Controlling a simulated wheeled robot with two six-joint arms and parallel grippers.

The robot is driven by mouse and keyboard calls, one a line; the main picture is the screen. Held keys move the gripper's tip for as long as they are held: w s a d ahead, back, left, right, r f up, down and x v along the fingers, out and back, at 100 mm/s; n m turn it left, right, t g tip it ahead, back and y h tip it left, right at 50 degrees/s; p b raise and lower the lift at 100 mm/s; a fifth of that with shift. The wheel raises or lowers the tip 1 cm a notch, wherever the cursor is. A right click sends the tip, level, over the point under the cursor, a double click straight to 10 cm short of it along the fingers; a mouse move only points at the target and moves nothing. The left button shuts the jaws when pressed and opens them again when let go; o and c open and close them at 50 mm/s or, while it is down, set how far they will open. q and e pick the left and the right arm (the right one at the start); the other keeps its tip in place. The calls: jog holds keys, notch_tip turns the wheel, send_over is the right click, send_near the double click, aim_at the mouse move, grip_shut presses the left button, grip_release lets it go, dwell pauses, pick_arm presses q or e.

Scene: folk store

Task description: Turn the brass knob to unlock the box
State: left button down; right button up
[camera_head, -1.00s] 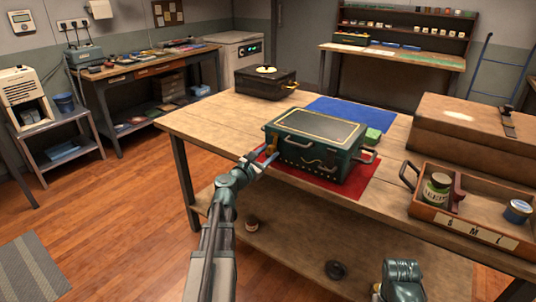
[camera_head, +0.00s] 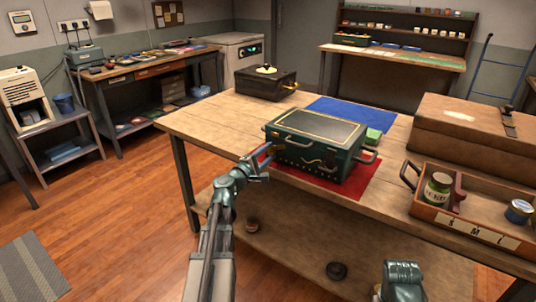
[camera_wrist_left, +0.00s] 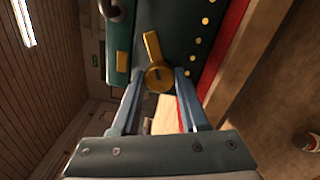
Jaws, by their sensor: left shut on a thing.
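The dark green box (camera_head: 312,150) with a gold-trimmed lid sits shut on the red mat (camera_head: 352,190) on the wooden table. My left gripper (camera_head: 264,155) is at the box's left front end and covers the knob in the head view. In the left wrist view the brass knob (camera_wrist_left: 159,77) has a round base and a straight lever pointing up and slightly left. My left gripper (camera_wrist_left: 159,74) has one finger on each side of the round base and is shut on it.
An orange tray (camera_head: 470,222) with cans and a large brown case (camera_head: 478,140) stand at the right. A black box (camera_head: 265,83) stands at the back left, near a blue mat (camera_head: 350,112). The table's front left corner is clear.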

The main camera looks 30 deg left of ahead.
pick_arm(q)
jog(key=m, duration=0.5)
jog(key=shift+m, duration=0.3)
dwell(0.4)
jog(key=shift+c, duration=2.1)
grip_release()
jog(key=s+a, duration=0.1)
jog(key=s, duration=1.3)
jog(key=shift+f, duration=0.25)
jog(key=shift+w, duration=0.1)
